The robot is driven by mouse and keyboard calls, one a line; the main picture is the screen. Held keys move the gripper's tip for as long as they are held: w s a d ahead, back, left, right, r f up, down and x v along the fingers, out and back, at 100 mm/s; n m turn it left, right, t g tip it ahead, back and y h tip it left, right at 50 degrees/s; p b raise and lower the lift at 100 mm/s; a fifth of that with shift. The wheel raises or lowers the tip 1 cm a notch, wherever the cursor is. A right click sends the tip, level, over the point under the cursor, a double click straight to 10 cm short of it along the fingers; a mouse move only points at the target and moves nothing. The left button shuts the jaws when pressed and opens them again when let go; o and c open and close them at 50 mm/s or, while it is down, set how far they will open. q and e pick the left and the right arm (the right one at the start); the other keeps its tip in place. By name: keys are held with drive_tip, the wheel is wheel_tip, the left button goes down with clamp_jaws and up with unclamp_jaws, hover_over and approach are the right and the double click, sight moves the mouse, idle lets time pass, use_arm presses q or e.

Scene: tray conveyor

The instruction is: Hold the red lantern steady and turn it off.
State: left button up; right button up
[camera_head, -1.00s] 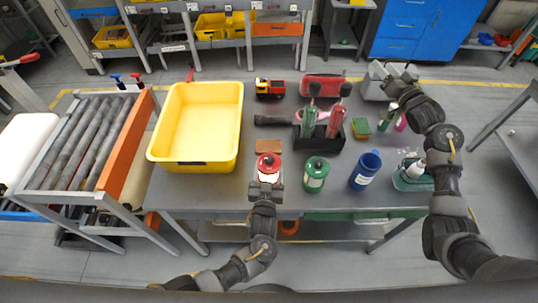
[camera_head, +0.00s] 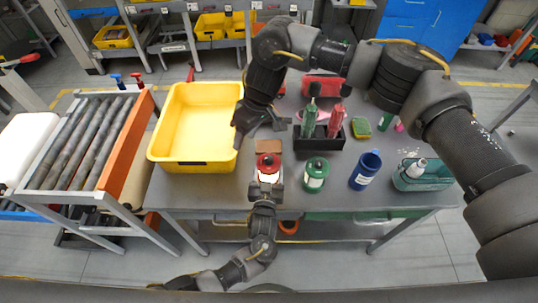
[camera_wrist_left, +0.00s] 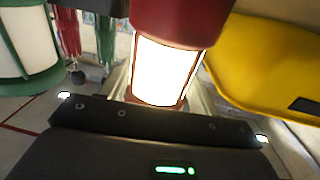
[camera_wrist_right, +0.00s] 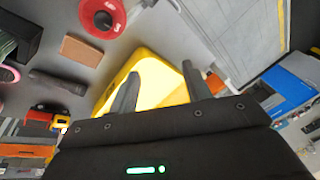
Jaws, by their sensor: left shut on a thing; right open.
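The red lantern (camera_head: 268,163) stands upright at the front edge of the table, its panel glowing bright white. In the left wrist view the lit lantern (camera_wrist_left: 168,65) is between my left fingers. My left gripper (camera_head: 267,186) is shut on it from the front. In the right wrist view its red top (camera_wrist_right: 118,14) shows a dark round knob and white marks. My right gripper (camera_head: 260,130) is open and empty, above the table just behind the lantern and beside the yellow bin. Its fingers (camera_wrist_right: 160,70) show apart in the right wrist view.
A brown block (camera_head: 269,146) lies just behind the red lantern. The yellow bin (camera_head: 188,165) is at left.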

sight(269, 158)
drive_tip(key=w+d+m+t+h, duration=0.1)
drive_tip(key=w+d+h, duration=0.15)
drive_tip(key=d, duration=0.35)
drive_tip(key=shift+h, duration=0.45)
drive_tip(key=f, duration=1.2)
drive_tip(key=shift+s+d, duration=0.2)
drive_tip(key=shift+s, duration=0.15)
drive_tip(key=shift+c, duration=0.5)
drive_tip(key=c, duration=0.9)
